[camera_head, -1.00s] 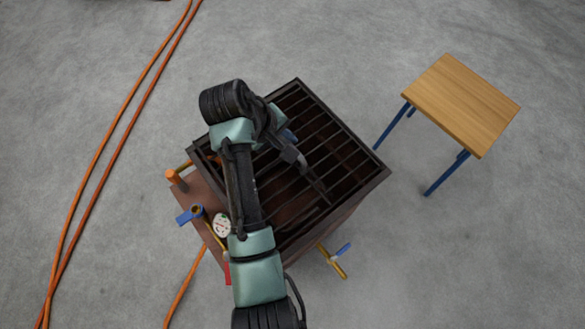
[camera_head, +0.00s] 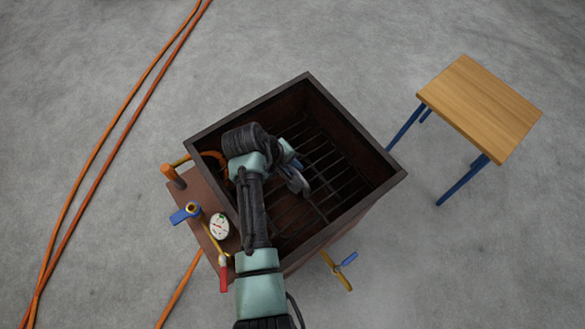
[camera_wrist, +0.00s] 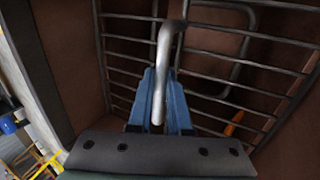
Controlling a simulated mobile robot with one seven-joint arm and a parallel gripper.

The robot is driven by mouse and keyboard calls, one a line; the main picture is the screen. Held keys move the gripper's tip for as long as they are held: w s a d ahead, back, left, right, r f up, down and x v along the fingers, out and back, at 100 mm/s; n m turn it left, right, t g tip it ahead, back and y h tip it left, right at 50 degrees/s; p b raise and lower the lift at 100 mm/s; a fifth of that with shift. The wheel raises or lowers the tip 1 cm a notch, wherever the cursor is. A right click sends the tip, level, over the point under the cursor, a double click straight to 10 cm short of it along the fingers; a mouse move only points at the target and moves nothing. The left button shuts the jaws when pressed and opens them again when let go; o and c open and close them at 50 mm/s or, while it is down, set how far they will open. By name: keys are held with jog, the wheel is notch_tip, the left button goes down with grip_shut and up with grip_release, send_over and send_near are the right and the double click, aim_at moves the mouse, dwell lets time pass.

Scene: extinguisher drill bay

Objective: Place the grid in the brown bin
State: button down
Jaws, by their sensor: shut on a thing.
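The grid (camera_head: 337,166), a dark rack of parallel bars, is down inside the brown bin (camera_head: 350,100), below its rim. It looks slightly tilted, and I cannot tell whether it touches the bin floor. My gripper (camera_head: 302,184) is inside the bin, over the grid's middle. In the wrist view, the blue fingers of my gripper (camera_wrist: 160,100) are shut on a bent grey handle of the grid (camera_wrist: 168,45). Bars of the grid spread on both sides of the fingers. My arm hides the grid's left part in the head view.
A pressure gauge (camera_head: 219,226), a blue-handled valve (camera_head: 187,213) and a red lever (camera_head: 224,275) sit on the bin's left side. Another blue-handled valve (camera_head: 347,262) sticks out at the lower right. A wooden table (camera_head: 480,105) stands right. Orange hoses (camera_head: 110,140) lie on the floor at left.

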jog(key=shift+w+f, duration=0.15)
jog(key=c, duration=1.3)
grip_release()
jog(key=shift+f, duration=0.2)
jog(key=o, duration=0.5)
jog(key=shift+c, duration=0.2)
jog(key=p+v, duration=0.5)
jog(key=v, duration=0.7)
jog(key=shift+r, duration=0.15)
